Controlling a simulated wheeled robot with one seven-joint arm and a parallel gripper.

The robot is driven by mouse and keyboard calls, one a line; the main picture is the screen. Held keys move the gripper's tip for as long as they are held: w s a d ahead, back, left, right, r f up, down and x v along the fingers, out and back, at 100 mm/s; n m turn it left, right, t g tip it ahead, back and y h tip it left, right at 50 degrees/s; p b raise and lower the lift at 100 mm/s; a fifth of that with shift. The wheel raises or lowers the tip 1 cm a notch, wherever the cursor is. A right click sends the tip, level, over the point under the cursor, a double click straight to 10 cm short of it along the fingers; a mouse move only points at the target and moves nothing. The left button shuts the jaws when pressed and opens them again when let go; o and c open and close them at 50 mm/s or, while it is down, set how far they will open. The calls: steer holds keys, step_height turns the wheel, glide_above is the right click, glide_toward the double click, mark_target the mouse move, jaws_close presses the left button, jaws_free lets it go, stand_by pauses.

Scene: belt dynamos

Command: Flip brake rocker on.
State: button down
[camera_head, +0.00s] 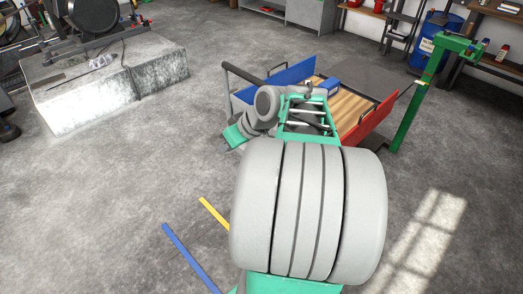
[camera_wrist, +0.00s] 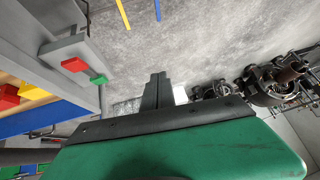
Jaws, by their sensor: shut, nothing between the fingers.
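In the wrist view a grey plate (camera_wrist: 62,48) carries a small red piece (camera_wrist: 75,65) and a small green piece (camera_wrist: 98,79) at its edge. They look like the two ends of a rocker, but I cannot tell which end is pressed. My gripper (camera_wrist: 160,79) is shut and empty, with its dark fingers together to the right of the green piece and apart from it in the picture. In the head view my arm covers part of the cart, and I cannot make out the rocker there.
A cart with a wooden slatted bed (camera_head: 348,104), a blue side (camera_head: 286,76) and a red side (camera_head: 369,126) stands beyond my arm. A green post (camera_head: 411,112) is to its right. A concrete block (camera_head: 88,98) bears machinery at left.

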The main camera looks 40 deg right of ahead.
steer(key=s+d+t+b, duration=0.2)
steer(key=s+d, duration=0.3)
steer(key=d, duration=0.4)
steer(key=s+d+t+h+b, duration=0.1)
steer(key=s+d+t+b, duration=0.2)
steer(key=s+d, duration=0.3)
steer(key=d+f, duration=0.1)
steer(key=d, duration=0.3)
steer(key=shift+t+h, duration=0.3)
steer(key=shift+t, duration=0.1)
steer(key=shift+d, duration=0.1)
steer(key=b+x, duration=0.1)
steer(key=x, duration=1.8)
steer(key=shift+w+f+b, duration=0.2)
steer(key=shift+w+b, duration=0.1)
steer(key=f, duration=0.3)
steer(key=shift+s+f, duration=0.2)
steer(key=shift+f, duration=0.3)
steer(key=shift+b, duration=0.35)
